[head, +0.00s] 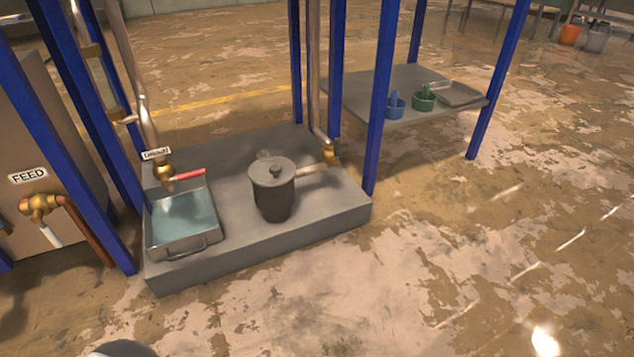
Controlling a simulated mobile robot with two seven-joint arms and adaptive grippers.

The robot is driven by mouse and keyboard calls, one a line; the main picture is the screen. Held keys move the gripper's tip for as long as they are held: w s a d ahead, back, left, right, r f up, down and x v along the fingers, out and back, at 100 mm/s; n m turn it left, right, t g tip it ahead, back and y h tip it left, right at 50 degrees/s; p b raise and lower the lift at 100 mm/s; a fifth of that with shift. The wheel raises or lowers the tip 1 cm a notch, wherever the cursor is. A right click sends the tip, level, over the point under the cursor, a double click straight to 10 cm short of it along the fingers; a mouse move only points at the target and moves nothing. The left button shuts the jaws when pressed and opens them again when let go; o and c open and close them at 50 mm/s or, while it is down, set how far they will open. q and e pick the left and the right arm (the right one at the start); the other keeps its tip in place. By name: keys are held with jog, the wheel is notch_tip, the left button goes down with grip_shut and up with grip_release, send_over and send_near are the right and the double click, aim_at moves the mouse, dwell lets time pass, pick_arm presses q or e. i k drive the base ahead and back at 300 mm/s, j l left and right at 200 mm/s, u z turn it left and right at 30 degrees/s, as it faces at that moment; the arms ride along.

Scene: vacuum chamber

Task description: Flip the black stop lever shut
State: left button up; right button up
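I cannot make out a black stop lever in the head view. A brass valve (40,205) sits under the FEED label (28,176) at the left, with a pale handle or spout (50,235) below it. Another brass valve (163,172) with a red lever (188,175) hangs under the drain label (156,154), above a metal tray of bluish liquid (207,238). A dark lidded pot (273,196) stands on the grey plinth, joined by a pipe to a brass fitting (330,157). Neither of my grippers is in view.
The grey plinth (250,255) stands among blue posts (380,100). A grey shelf (365,88) behind holds a blue cup (395,104), a green cup (424,99) and a flat grey tray (458,94). The worn floor at the front and right is clear.

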aim_at(337, 147)
jog(key=i+l, duration=0.4)
jog(key=i, duration=0.15)
jog(key=i+l+z, duration=0.1)
jog(key=i+l, duration=0.35)
jog(key=i, duration=0.15)
